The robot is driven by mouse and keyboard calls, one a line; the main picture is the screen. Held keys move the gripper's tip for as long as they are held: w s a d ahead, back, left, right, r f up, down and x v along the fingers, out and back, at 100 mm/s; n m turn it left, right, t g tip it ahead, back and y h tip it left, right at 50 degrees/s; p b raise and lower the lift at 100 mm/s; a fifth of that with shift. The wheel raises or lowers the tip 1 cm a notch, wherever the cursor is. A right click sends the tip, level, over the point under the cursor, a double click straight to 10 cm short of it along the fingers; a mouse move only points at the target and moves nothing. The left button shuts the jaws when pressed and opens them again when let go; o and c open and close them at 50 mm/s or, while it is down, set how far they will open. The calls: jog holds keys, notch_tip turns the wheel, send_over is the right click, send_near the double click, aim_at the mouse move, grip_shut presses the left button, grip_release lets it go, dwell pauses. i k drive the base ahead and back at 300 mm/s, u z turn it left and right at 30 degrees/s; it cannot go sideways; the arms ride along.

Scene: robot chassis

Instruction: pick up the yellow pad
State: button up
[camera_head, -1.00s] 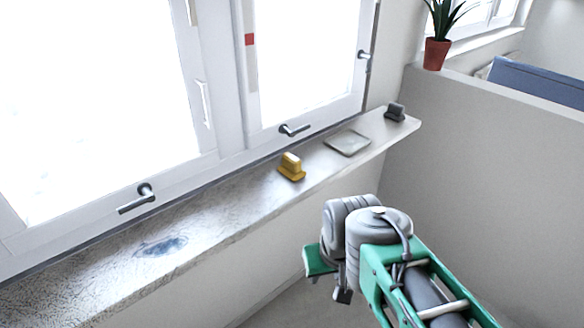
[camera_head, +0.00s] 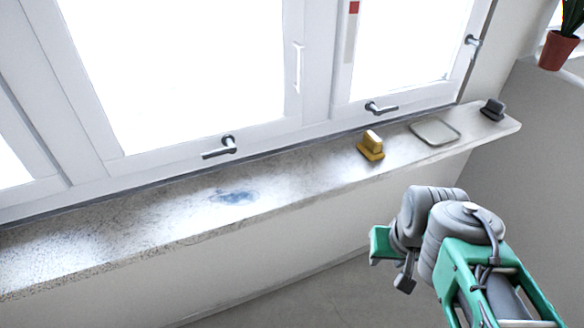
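The yellow pad (camera_head: 371,147) is a small block with a raised grip-like top. It sits on the stone window sill (camera_head: 300,184), near the window side, right of the middle of the picture. My gripper (camera_head: 392,262) is at the end of my green and grey arm, below and in front of the sill in the picture, apart from the pad.
A pale square dish (camera_head: 435,132) lies right of the pad, and a dark grey block (camera_head: 493,109) is near the sill's right end. Window handles (camera_head: 381,108) stick out above the sill. A bluish patch (camera_head: 234,197) marks the sill at left. Floor in front looks clear.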

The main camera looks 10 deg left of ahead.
aim_at(371, 145)
jog(key=z, duration=1.3)
jog(key=i, duration=1.25)
jog(key=u, duration=3.75)
jog(key=i, duration=0.5)
jog(key=u, duration=0.05)
